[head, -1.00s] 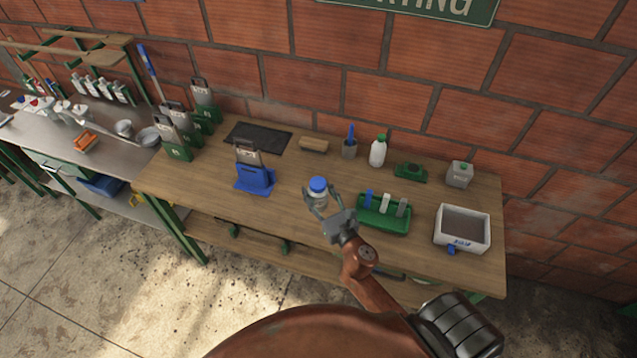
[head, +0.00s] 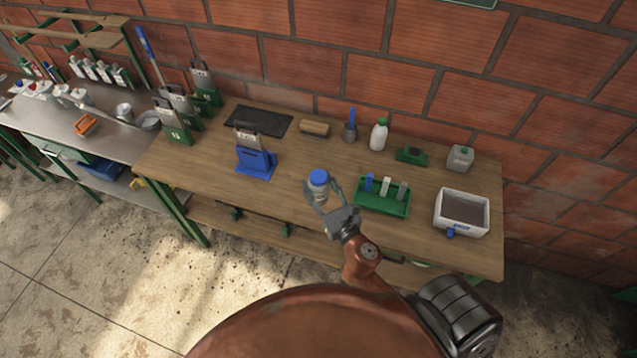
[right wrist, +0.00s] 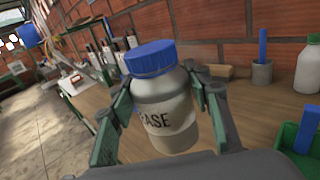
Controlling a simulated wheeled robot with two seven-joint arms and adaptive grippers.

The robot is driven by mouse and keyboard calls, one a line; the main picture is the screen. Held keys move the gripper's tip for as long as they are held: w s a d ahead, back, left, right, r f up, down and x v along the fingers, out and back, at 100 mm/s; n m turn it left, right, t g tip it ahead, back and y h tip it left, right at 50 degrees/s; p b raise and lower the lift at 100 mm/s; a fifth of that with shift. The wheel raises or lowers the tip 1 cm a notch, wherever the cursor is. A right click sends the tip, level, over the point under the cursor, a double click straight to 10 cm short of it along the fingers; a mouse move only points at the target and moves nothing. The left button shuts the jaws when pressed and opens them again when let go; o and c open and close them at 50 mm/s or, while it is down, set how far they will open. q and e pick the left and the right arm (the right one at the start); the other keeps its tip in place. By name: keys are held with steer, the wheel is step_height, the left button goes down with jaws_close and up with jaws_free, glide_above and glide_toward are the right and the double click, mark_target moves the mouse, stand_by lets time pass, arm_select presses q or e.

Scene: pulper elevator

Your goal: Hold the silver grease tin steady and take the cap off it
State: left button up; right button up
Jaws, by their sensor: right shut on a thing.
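The grease tin (right wrist: 165,112) is a pale silvery, bottle-shaped container with part of a dark label reading "EASE" showing in the right wrist view. Its ribbed blue cap (right wrist: 149,58) sits on top; it also shows in the head view (head: 318,176). My right gripper (head: 325,196) is shut on the tin's body, one finger on each side, below the cap. The tin is close to upright over the middle front of the wooden bench (head: 290,208). I cannot tell whether its base touches the bench. My left gripper is in neither view.
A green tray (head: 382,208) with several upright pieces is close right of the tin. A blue stand (head: 255,163) is to the left. A white bottle (head: 379,137) stands behind, and a white box (head: 462,228) far right. Bench between tin and blue stand is clear.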

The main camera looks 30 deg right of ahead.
jaws_close()
steer(key=s+a+f+y+b, duration=0.1)
steer(key=s+a+f, duration=0.1)
steer(key=s+a, duration=0.4)
steer(key=a, duration=0.3)
steer(key=shift+f+n+b, duration=0.25)
steer(key=shift+n+b, duration=0.15)
